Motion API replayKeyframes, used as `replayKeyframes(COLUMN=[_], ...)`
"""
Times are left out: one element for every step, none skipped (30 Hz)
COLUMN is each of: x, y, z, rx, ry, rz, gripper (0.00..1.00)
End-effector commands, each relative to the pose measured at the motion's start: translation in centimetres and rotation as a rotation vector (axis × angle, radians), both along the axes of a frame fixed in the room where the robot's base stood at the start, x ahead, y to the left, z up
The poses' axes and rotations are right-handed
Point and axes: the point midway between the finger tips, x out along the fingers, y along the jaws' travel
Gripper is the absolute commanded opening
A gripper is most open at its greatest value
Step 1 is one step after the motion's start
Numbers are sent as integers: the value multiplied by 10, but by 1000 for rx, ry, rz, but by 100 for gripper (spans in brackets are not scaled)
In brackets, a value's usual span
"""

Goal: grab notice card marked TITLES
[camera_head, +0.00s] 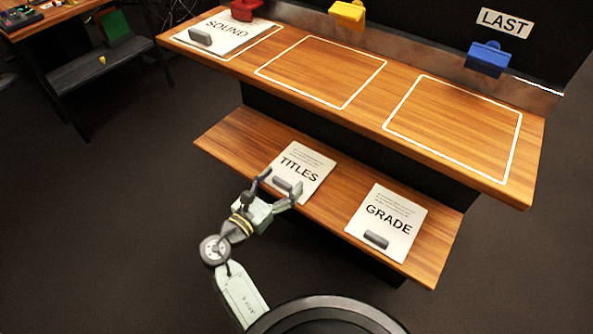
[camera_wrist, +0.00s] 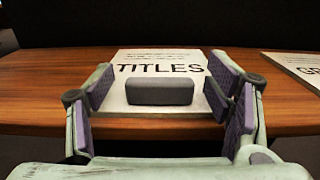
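The white notice card marked TITLES (camera_head: 306,168) lies on the lower wooden shelf in the head view. A dark grey grip block (camera_head: 288,186) sits on its near part. The card also shows in the wrist view (camera_wrist: 163,65), with the block (camera_wrist: 160,92) between my fingers. My gripper (camera_head: 279,190) is open at the card's near edge. In the wrist view, its fingers (camera_wrist: 161,94) stand apart on both sides of the block, with gaps to it. The fingers hide parts of the card's sides.
A card marked GRADE (camera_head: 388,221) lies to the right on the lower shelf (camera_head: 238,145). The upper shelf (camera_head: 365,60) holds a SOUND card (camera_head: 226,28) in the left outlined space; two outlined spaces are empty. Red, yellow and blue clips (camera_head: 487,58) line its back.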

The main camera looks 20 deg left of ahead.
Motion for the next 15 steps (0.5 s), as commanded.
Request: replayKeyframes(x=[0, 0, 0, 0, 0, 0, 0, 0, 0, 0, 0, 0, 0, 0, 0], y=[0, 0, 0, 0, 0, 0, 0, 0, 0, 0, 0, 0, 0, 0, 0], z=[0, 0, 0, 0, 0, 0, 0, 0, 0, 0, 0, 0, 0, 0, 0], rx=[0, 0, 0, 0, 0, 0, 0, 0, 0, 0, 0, 0, 0, 0, 0], ry=[0, 0, 0, 0, 0, 0, 0, 0, 0, 0, 0, 0, 0, 0, 0], rz=[0, 0, 0, 0, 0, 0, 0, 0, 0, 0, 0, 0, 0, 0, 0], gripper=[69, 67, 64, 62, 60, 57, 55, 53, 51, 49, 47, 44, 42, 40, 37])
